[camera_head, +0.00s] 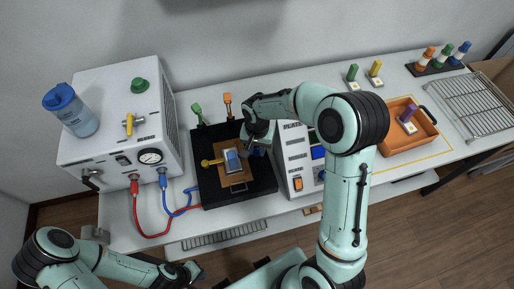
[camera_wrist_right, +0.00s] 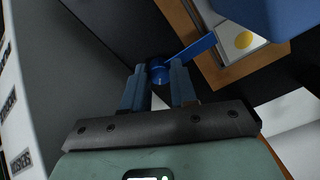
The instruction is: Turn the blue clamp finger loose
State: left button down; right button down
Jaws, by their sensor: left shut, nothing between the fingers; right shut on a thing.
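The blue clamp finger (camera_wrist_right: 188,50) shows in the right wrist view as a flat blue bar with a round pivot end. The bar reaches over the edge of a white plate (camera_wrist_right: 238,42) in a brown frame. My right gripper (camera_wrist_right: 158,76) has its two fingers closed around the pivot end. In the head view my right gripper (camera_head: 254,148) is at the right side of the black fixture (camera_head: 208,188) and largely hides the blue finger. My left gripper (camera_head: 196,272) is shut and empty at the front, below the table edge.
A blue block (camera_head: 232,160) sits on the plate, with a yellow clamp (camera_head: 209,162) at left and green (camera_head: 198,112) and orange (camera_head: 228,104) ones behind. A grey unit with hoses (camera_head: 120,120) stands left, a white instrument (camera_head: 298,165) right. An orange tray (camera_head: 404,135) lies further right.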

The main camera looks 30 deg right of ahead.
jog(key=n, duration=0.3)
jog(key=shift+n, duration=0.3)
jog(key=n, duration=0.4)
jog(key=shift+n+b, duration=0.3)
jog(key=shift+b, duration=0.05)
jog(key=n, duration=0.4)
jog(key=shift+n, duration=0.3)
pick_arm(q)
jog(key=shift+s+f+p, duration=0.15)
jog(key=shift+p, duration=0.15)
pick_arm(e)
jog(key=n, duration=0.4)
jog(key=shift+n, duration=0.3)
jog(key=c, duration=0.9)
grip_release()
jog(key=shift+r, duration=0.15)
